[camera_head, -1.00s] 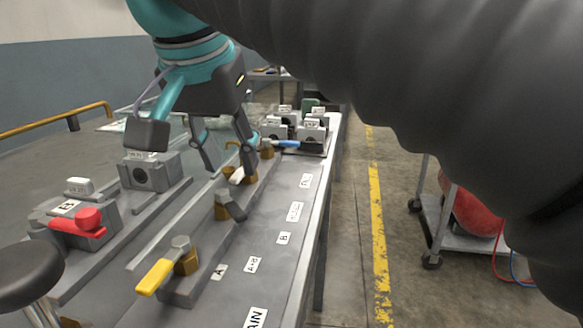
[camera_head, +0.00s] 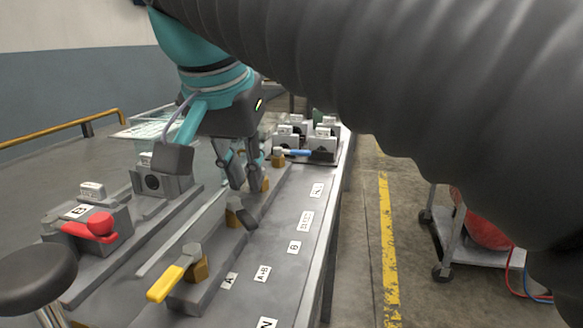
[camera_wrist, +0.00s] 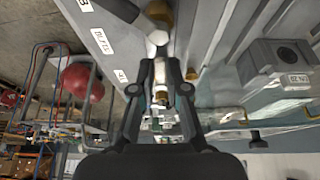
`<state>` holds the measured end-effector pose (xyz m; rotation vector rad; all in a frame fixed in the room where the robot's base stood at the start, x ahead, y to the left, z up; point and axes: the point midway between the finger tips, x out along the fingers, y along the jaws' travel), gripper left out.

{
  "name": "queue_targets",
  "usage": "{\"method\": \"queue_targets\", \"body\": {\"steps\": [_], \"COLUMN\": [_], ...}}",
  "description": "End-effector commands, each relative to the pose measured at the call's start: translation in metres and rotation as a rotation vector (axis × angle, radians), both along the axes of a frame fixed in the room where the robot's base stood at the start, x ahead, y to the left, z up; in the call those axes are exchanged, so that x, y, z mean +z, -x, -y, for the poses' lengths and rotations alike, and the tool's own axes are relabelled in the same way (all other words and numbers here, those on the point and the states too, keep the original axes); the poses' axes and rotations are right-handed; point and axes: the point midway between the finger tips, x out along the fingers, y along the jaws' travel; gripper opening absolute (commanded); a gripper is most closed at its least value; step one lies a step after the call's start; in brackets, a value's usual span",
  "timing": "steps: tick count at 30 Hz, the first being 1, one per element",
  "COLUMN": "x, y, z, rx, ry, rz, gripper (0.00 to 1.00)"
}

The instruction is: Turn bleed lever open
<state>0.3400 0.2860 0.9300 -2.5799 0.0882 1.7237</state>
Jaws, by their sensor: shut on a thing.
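The bleed lever (camera_wrist: 161,67) has a pale handle on a brass valve body with a hex nut, seen in the wrist view. My gripper (camera_wrist: 161,88) is shut on this handle, one finger on each side. In the head view my gripper (camera_head: 246,184) is down at the third valve of the row, and its fingers mostly hide the lever. The valve's brass body (camera_head: 264,184) shows just right of the fingers. The handle's exact angle is hard to tell.
A yellow lever (camera_head: 166,284), a dark grey lever (camera_head: 241,216) and a blue lever (camera_head: 296,153) share the bench row. A red lever (camera_head: 88,229) sits on a block at left. Labels line the bench's clear right strip. A cart (camera_head: 450,236) stands right across the aisle.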

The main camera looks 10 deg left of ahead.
Motion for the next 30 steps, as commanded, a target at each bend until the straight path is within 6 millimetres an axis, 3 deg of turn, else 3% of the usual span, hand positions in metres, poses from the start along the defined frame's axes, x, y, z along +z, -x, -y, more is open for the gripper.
{"method": "queue_targets", "body": {"steps": [11, 30], "x": [0.001, 0.002], "y": [0.000, -0.014], "z": [0.012, 0.042], "rx": [0.180, 0.774], "ry": [-0.002, -0.002], "rz": [0.001, -0.001], "gripper": [0.00, 0.00]}}
